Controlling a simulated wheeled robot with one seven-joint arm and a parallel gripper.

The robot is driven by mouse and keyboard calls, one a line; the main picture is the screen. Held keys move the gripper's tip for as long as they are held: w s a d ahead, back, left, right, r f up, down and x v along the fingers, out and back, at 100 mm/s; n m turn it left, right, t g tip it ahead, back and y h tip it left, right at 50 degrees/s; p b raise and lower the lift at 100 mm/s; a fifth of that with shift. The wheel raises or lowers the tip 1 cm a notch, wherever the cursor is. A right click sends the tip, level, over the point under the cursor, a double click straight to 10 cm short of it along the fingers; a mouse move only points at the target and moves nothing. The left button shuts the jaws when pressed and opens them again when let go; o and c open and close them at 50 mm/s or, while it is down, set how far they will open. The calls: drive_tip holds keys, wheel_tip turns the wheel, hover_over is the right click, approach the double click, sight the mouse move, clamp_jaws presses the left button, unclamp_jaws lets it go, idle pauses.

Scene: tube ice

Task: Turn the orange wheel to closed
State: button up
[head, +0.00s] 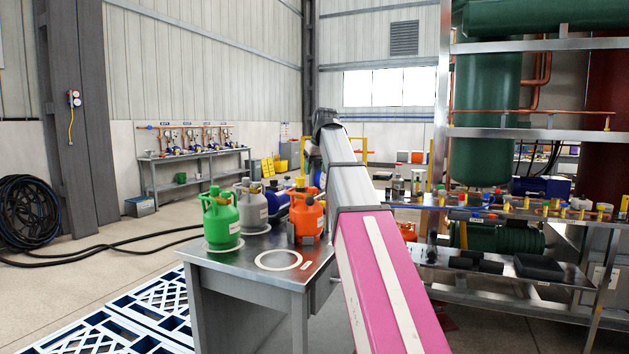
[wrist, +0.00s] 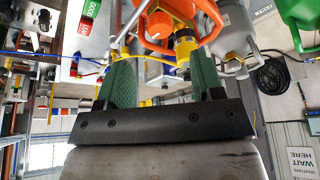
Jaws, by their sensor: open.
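An orange gas cylinder (head: 306,218) stands on the metal table, partly hidden by my arm at its right. In the head view my arm hides the gripper.
A green cylinder (head: 221,220) and a grey cylinder (head: 252,208) stand close to the left of the orange one, with a blue cylinder (head: 277,200) behind. A white ring (head: 278,260) marks empty room on the table front (head: 245,277). A steel rack (head: 545,45) rises at right.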

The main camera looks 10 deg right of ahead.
sight(313, 188)
drive_tip(key=shift+v, duration=1.75)
drive_tip(key=w+f+n+y, duration=0.1)
drive_tip(key=f+n, duration=0.2)
drive_tip(key=w+f+n+g+y, duration=0.1)
drive_tip(key=f+n, duration=0.2)
drive_tip(key=w+f+n, duration=0.2)
drive_tip(key=f+n, duration=0.1)
drive_tip(key=f, duration=0.1)
drive_tip(key=shift+w+a+g+y, duration=0.1)
drive_tip(key=shift+a+g+y, duration=0.25)
drive_tip(key=shift+g+y, duration=0.05)
drive_tip(key=c, duration=0.9)
